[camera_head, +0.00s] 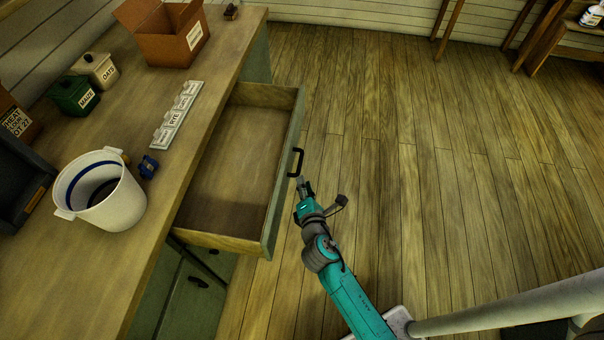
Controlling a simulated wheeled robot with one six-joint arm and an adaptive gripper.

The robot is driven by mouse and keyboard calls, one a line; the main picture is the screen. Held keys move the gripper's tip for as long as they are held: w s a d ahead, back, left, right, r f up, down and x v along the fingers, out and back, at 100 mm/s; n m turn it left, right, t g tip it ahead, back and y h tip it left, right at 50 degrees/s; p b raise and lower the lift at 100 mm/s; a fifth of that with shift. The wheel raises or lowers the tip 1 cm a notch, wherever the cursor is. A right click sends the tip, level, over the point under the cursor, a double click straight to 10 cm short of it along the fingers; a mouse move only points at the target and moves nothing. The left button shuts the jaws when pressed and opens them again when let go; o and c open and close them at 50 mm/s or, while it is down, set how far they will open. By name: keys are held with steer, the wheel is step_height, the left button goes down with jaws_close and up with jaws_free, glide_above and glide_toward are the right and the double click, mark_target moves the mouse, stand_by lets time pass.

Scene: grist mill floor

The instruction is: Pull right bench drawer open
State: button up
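The bench drawer (231,165) stands pulled well out from the wooden bench (120,265), and its inside looks empty. Its green front (285,165) carries a black bar handle (298,162). My gripper (304,184) is just below the handle in the picture, at its near end. The fingertips are small and partly blurred, and I cannot tell whether they touch the handle or how far apart they are. My teal arm comes up from the bottom of the picture.
On the bench stand a white bucket (122,208), a blue object (149,167), a label strip (177,115), green (68,96) and cream (103,62) canisters, and an open cardboard box (152,45). Closed cupboard fronts (192,300) lie below. Open plank floor (440,150) extends right.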

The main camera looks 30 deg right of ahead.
steer(key=shift+v, duration=1.45)
